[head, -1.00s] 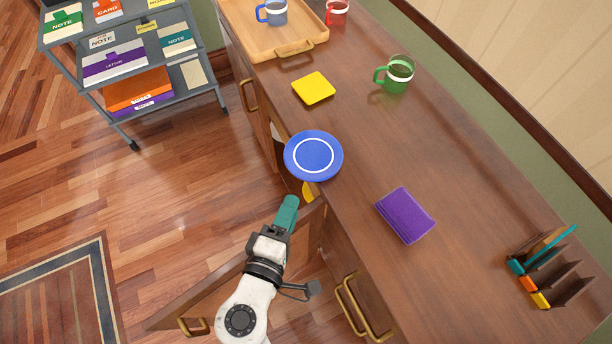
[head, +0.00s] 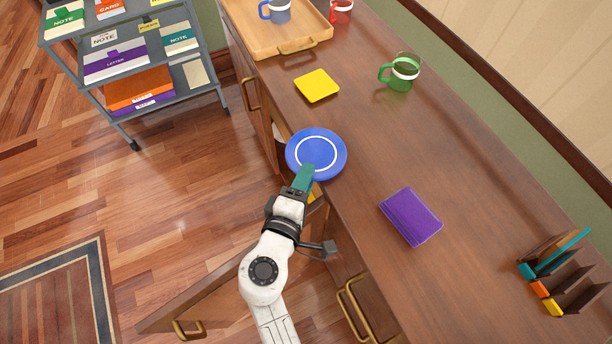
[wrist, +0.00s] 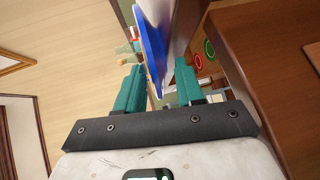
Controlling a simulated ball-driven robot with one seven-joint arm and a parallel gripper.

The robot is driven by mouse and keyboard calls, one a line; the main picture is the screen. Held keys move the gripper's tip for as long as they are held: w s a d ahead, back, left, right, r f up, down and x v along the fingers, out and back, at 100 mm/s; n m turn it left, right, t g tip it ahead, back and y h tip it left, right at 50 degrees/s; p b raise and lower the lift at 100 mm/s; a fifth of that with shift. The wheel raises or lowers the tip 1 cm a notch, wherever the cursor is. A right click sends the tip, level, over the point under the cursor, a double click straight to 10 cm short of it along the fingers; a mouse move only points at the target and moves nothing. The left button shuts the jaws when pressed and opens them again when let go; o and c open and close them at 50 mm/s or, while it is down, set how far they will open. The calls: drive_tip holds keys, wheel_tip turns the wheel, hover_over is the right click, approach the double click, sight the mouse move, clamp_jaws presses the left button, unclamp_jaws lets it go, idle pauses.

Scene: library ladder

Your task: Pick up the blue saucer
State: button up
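The blue saucer (head: 317,147) with a white ring lies on the brown countertop and sticks out past its left edge. My gripper (head: 306,178) is at the saucer's near rim, with its teal finger overlapping the rim in the head view. In the wrist view the saucer (wrist: 152,45) is edge-on, and its rim lies in the gap between the two teal fingers of my gripper (wrist: 158,88). The fingers stand apart, with space on both sides of the rim. The lower finger is hidden in the head view.
A yellow square (head: 317,86), a green mug (head: 401,72) and a purple cloth-like item (head: 411,216) lie around the saucer. A wooden tray (head: 297,44) holds a blue mug; a red mug (head: 342,11) is beside it. An open cabinet door (head: 215,290) is below my arm.

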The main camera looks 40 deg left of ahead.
drive_tip(key=shift+f, duration=0.1)
clamp_jaws()
idle(0.8)
wheel_tip(320, 180, up, 3)
drive_tip(key=shift+f+p, duration=0.15)
drive_tip(key=shift+p, duration=0.85)
drive_tip(key=r+p+v, duration=0.2)
drive_tip(key=p+v, duration=0.2)
drive_tip(key=v, duration=1)
drive_tip(key=shift+s+p, duration=0.2)
drive_tip(key=shift+p, duration=0.1)
